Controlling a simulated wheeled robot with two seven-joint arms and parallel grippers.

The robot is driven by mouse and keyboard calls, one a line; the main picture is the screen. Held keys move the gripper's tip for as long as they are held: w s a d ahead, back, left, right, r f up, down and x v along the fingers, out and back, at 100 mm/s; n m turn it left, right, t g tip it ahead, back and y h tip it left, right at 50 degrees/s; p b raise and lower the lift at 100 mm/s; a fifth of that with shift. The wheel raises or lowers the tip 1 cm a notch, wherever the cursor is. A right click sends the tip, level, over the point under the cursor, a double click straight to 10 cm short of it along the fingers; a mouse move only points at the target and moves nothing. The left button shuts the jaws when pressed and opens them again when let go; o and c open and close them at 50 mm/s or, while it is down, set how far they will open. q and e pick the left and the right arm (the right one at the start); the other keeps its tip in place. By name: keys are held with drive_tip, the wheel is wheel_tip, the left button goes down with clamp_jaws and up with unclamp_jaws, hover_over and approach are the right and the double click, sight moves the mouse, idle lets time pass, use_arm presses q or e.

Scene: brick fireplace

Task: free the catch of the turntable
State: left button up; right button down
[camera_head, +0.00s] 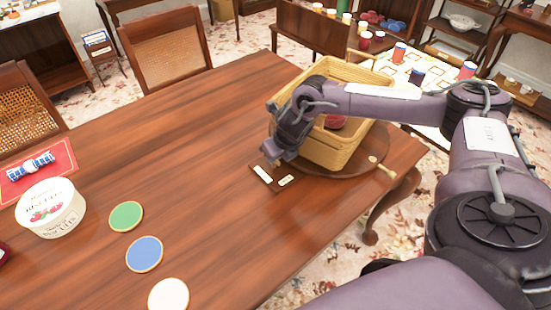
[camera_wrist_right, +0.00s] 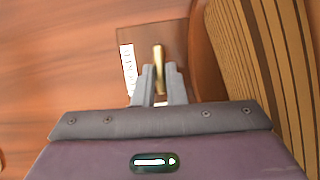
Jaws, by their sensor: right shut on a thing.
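The turntable (camera_head: 350,170) is a round wooden disc on the table, with a yellow wicker basket (camera_head: 335,152) standing on it. A small knobbed handle (camera_head: 384,168) sticks out at its right. The catch's dark plate (camera_head: 270,179), with white labels, lies beside its left edge. In the right wrist view, the brass catch lever (camera_wrist_right: 158,56) stands over the plate (camera_wrist_right: 178,40), next to the turntable's rim (camera_wrist_right: 207,65). My right gripper (camera_head: 270,160) is shut on the lever, its fingers (camera_wrist_right: 159,70) on either side of it. My left gripper is not in view.
A white tub (camera_head: 50,210) and green (camera_head: 126,216), blue (camera_head: 144,253) and white (camera_head: 168,295) discs lie at the table's left. The table's middle is clear. A chair (camera_head: 165,50) stands behind. A red object (camera_head: 335,122) is in the basket.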

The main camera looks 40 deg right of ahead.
drive_tip(key=shift+n, duration=0.4)
drive_tip(key=c, duration=1.5)
unclamp_jaws()
drive_tip(key=v, duration=0.7)
drive_tip(key=shift+s+d+r+b, duration=0.15)
drive_tip(key=shift+d+r+b, duration=0.05)
drive_tip(key=shift+r+b, duration=0.2)
